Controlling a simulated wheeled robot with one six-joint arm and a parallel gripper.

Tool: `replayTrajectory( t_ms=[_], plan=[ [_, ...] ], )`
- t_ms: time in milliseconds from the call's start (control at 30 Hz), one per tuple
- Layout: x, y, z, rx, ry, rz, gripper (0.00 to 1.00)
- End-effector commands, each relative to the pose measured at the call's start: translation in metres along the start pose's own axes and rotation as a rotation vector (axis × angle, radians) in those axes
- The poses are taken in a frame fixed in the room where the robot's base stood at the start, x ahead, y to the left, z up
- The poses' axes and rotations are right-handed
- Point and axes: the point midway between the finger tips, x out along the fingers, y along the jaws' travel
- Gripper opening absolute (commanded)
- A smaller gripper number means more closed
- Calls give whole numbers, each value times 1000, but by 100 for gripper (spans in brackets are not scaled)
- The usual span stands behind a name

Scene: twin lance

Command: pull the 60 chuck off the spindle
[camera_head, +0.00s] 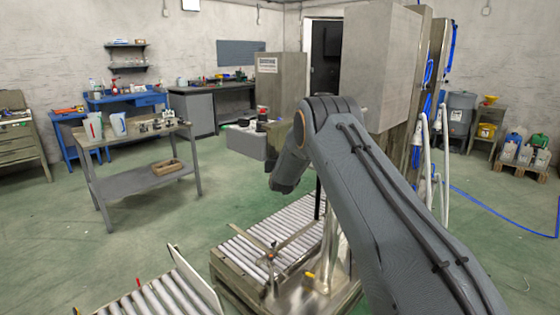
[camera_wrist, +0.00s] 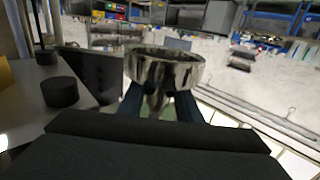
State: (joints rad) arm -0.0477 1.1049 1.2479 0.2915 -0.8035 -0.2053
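In the wrist view a shiny, mottled metal ring-shaped part (camera_wrist: 165,68) stands at the tips of my gripper (camera_wrist: 160,98). It looks like the chuck, but I can read no number on it. The two dark blue fingers stand apart, with a gap between them, and their tips pass behind the part's lower edge. A narrow shiny piece hangs below the ring between the fingers. I cannot tell whether the fingers touch it. No spindle can be made out. In the head view I cannot make out my fingers or the chuck.
The wrist view also shows a black cylinder (camera_wrist: 60,92) on a grey surface at the left. In the head view, roller conveyors (camera_head: 270,240) lie below my arm. A grey worktable (camera_head: 135,182) stands at the left, and a tall grey cabinet (camera_head: 380,65) stands behind my arm.

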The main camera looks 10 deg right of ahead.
Motion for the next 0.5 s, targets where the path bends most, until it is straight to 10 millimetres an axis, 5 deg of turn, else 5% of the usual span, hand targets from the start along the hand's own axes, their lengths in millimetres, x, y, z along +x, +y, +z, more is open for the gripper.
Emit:
replayTrajectory(
  t_ms=[500],
  plan=[
    [0, 0, 0, 0, 3, 0, 0]
  ],
)
